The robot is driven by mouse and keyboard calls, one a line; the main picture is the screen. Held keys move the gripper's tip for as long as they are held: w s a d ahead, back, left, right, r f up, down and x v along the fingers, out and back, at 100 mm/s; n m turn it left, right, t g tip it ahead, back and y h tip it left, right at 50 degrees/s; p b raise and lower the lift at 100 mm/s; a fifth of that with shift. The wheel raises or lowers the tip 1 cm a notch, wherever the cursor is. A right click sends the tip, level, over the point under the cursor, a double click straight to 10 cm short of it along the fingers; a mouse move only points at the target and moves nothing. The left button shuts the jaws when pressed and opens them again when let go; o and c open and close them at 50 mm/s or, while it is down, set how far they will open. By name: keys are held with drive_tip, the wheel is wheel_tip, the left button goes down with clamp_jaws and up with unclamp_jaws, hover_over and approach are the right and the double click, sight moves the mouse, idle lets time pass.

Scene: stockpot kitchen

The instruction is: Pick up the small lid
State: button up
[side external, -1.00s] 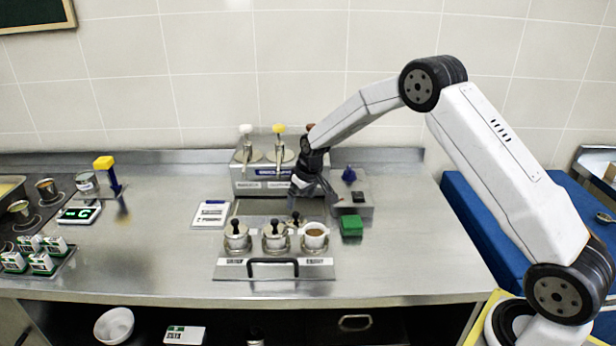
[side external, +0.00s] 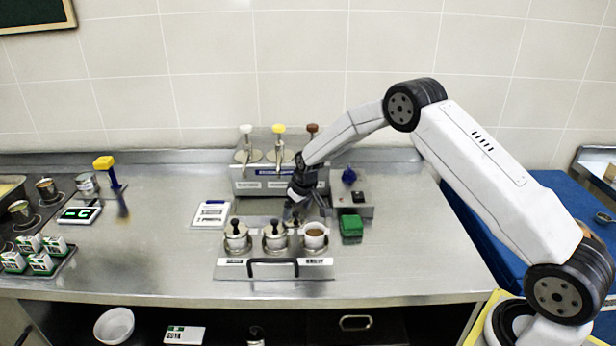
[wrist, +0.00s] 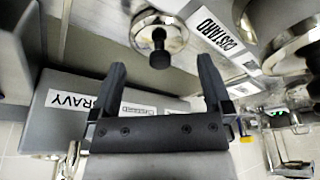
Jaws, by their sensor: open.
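The small lid (wrist: 148,30) is a round metal disc with a black knob. In the wrist view it lies just ahead of the gap between my fingertips. In the side view the small lid (side external: 292,224) is partly hidden behind the pots and below my gripper. My gripper (side external: 304,213) points down over the back of the pot tray. The fingers appear not to touch the lid.
A pump dispenser (side external: 265,185) stands close behind. A green block (side external: 351,226) is at right.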

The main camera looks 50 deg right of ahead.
sight(296, 219)
drive_tip(key=shift+x, duration=1.25)
